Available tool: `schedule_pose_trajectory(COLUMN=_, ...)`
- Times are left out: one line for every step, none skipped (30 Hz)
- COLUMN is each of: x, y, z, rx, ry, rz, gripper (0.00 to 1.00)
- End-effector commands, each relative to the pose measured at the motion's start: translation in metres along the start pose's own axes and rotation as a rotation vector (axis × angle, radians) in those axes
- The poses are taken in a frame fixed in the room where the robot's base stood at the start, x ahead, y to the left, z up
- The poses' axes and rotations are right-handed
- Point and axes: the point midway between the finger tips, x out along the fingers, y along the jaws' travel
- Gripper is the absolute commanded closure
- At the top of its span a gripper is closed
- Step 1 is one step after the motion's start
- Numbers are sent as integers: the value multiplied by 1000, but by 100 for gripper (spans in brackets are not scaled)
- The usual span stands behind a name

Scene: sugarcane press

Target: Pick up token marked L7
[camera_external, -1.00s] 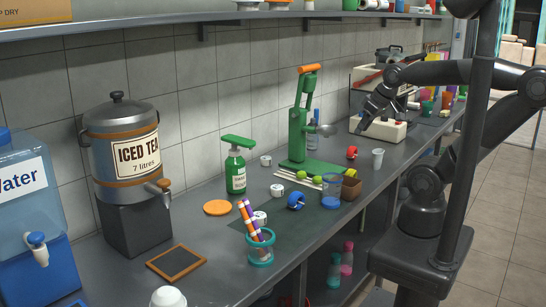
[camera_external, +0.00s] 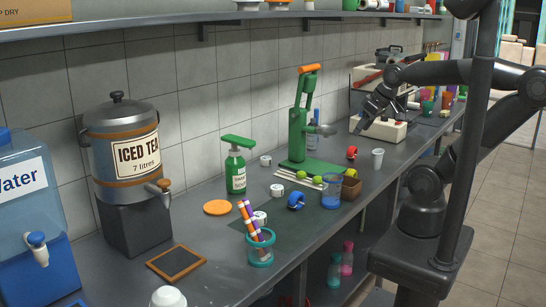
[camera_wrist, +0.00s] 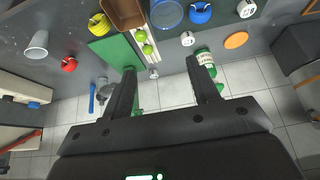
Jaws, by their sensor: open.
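Several small white round pieces with dark marks lie on the counter, and one may be the token marked L7; the marks are too small to read. The wrist view shows white pieces at the top right (camera_wrist: 246,8), top middle (camera_wrist: 187,39) and between the fingers (camera_wrist: 153,73). My gripper (camera_external: 368,119) is open and empty, above the counter; its fingers show in the wrist view (camera_wrist: 161,66).
The green press (camera_external: 298,130), green spray bottle (camera_external: 236,170), blue cup (camera_external: 331,192), brown box (camera_external: 351,187), blue ring-like item (camera_external: 296,201) and red item (camera_external: 352,153) crowd the counter. The shelf (camera_external: 150,24) runs overhead.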

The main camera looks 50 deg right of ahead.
Motion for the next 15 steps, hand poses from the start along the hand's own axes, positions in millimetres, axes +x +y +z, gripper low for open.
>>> schedule_pose_trajectory(x=0, y=0, z=0, rx=0, ry=0, rz=0, gripper=41)
schedule_pose_trajectory(x=0, y=0, z=0, rx=0, ry=0, rz=0, gripper=38)
schedule_pose_trajectory(x=0, y=0, z=0, rx=0, ry=0, rz=0, gripper=35)
schedule_pose_trajectory(x=0, y=0, z=0, rx=0, ry=0, rz=0, gripper=33)
schedule_pose_trajectory(x=0, y=0, z=0, rx=0, ry=0, rz=0, gripper=30)
schedule_pose_trajectory(x=0, y=0, z=0, rx=0, ry=0, rz=0, gripper=28)
schedule_pose_trajectory(x=0, y=0, z=0, rx=0, ry=0, rz=0, gripper=28)
schedule_pose_trajectory(x=0, y=0, z=0, rx=0, ry=0, rz=0, gripper=28)
schedule_pose_trajectory(x=0, y=0, z=0, rx=0, ry=0, rz=0, gripper=28)
schedule_pose_trajectory(x=0, y=0, z=0, rx=0, ry=0, rz=0, gripper=28)
schedule_pose_trajectory(x=0, y=0, z=0, rx=0, ry=0, rz=0, gripper=28)
schedule_pose_trajectory(x=0, y=0, z=0, rx=0, ry=0, rz=0, gripper=28)
schedule_pose_trajectory(x=0, y=0, z=-1, rx=1, ry=-1, rz=0, gripper=28)
schedule_pose_trajectory(x=1, y=0, z=-2, rx=3, ry=-3, rz=0, gripper=28)
schedule_pose_trajectory(x=1, y=0, z=-4, rx=6, ry=-8, rz=-1, gripper=28)
